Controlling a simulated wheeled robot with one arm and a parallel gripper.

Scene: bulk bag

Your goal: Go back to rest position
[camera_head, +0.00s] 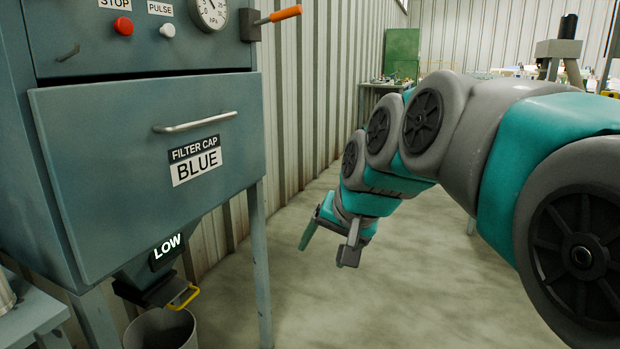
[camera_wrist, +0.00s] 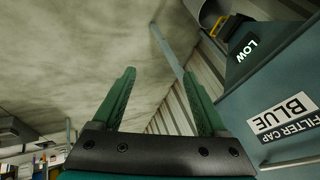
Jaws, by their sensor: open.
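My gripper (camera_head: 328,240) hangs at the end of my teal and grey arm in the head view, over bare floor to the right of the blue-grey machine. It points downward and is open and empty. In the wrist view its two green fingers (camera_wrist: 160,100) stand wide apart with nothing between them. The machine's front panel (camera_head: 100,150) carries a metal handle (camera_head: 195,122) and a label reading FILTER CAP BLUE (camera_head: 195,160). My gripper is apart from the machine.
A LOW sign (camera_head: 167,246), a yellow-handled outlet (camera_head: 183,297) and a bin (camera_head: 160,330) are under the machine. A machine leg (camera_head: 260,260) stands between them and my gripper. A corrugated wall (camera_head: 320,80) runs behind. A green cabinet (camera_head: 402,52) is farther back. The floor below my gripper is clear.

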